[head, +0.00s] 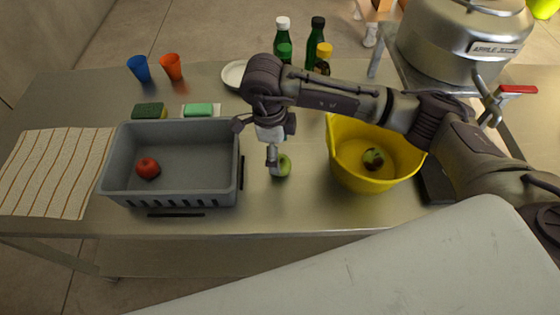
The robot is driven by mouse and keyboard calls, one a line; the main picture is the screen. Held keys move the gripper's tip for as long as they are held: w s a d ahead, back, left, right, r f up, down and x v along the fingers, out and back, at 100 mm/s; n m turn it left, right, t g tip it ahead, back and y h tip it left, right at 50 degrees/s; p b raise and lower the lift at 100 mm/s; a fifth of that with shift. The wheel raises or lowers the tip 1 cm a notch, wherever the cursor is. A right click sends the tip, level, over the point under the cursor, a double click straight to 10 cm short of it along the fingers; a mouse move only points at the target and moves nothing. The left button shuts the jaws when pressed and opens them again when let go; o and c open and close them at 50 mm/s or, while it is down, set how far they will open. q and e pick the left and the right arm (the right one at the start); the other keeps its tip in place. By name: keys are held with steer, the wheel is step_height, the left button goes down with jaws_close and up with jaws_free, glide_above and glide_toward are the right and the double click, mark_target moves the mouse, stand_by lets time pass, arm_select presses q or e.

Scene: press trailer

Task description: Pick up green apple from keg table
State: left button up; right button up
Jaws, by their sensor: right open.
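A green apple (284,166) lies on the metal table (300,205) between the grey crate and the yellow bowl. My right gripper (273,165) hangs down right beside it, on its left side in the head view, and partly covers it. The gripper is open; I cannot tell whether a finger touches the apple. Another dark green apple (373,158) lies in the yellow bowl (385,185). A red apple (148,168) lies in the grey crate (172,190). My left gripper is not in view.
Behind stand a blue cup (138,68), an orange cup (171,66), a white plate (232,75) and several bottles (315,42). A sponge (149,111) and a green soap bar (199,110) lie behind the crate. A steel juice keg (450,40) stands back right. A striped cloth (50,170) lies left.

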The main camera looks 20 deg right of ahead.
mark_target(280, 160)
steer(key=shift+s+f+p, duration=0.1)
steer(key=shift+f+p, duration=0.5)
steer(key=f, duration=0.1)
steer(key=f+p, duration=0.1)
steer(key=f, duration=0.1)
steer(key=shift+d+f, duration=0.25)
steer(key=shift+f, duration=0.3)
steer(key=c, duration=1.2)
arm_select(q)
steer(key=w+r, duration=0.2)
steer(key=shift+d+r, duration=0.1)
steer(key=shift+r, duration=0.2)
arm_select(e)
steer(key=shift+c, duration=0.4)
steer(key=shift+r, duration=0.1)
